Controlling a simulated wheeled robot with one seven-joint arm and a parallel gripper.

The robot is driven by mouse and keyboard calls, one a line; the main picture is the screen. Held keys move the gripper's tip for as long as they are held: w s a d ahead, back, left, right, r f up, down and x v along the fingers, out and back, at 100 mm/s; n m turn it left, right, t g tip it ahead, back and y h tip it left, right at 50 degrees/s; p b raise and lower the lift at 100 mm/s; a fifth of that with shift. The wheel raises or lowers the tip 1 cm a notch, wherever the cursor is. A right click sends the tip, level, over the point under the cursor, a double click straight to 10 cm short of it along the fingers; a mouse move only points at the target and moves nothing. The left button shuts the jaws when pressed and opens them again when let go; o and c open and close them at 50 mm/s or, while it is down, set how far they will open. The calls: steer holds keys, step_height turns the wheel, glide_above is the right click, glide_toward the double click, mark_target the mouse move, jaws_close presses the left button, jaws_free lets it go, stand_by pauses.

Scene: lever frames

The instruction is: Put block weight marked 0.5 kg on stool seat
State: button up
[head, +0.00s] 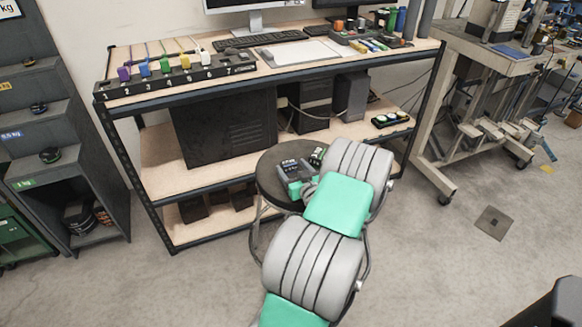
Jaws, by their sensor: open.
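The stool seat (268,178) is a dark round top on grey metal legs, in the middle of the head view in front of the workbench. My gripper (295,176) is over the seat, at the far end of my grey and teal arm, and it is open. A small dark block with a green and white face (317,156) shows at the seat's back right, right beside my gripper. It may be the block weight, but its marking is too small to read. My arm hides the right part of the seat, and I cannot tell whether the gripper touches the block.
A workbench (160,97) with lower shelves stands close behind the stool. A dark stepped rack (85,160) at left holds small disc-like weights beside coloured labels. A wheeled table (500,65) stands at the right. The floor at right is mostly clear.

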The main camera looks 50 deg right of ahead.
steer(key=v, duration=1)
steer(key=shift+s+a, duration=0.1)
steer(key=shift+s, duration=0.3)
steer(key=w+a+n+g+y, duration=0.2)
steer(key=w+a+n+y, duration=0.4)
steer(key=a, duration=0.6)
steer(key=w+a+n+g+y, duration=0.15)
steer(key=w+a+y, duration=0.35)
steer(key=w+a, duration=0.5)
steer(key=s+a+g, duration=0.3)
steer(key=a+g, duration=0.2)
steer(key=a, duration=0.6)
steer(key=s+a+r+m+g+h, duration=0.1)
steer(key=s+a+r+g+h, duration=0.1)
steer(key=s+a+r, duration=0.5)
steer(key=s+a+g, duration=0.1)
steer(key=s+a, duration=0.1)
steer(key=s, duration=0.1)
steer(key=shift+h, duration=0.3)
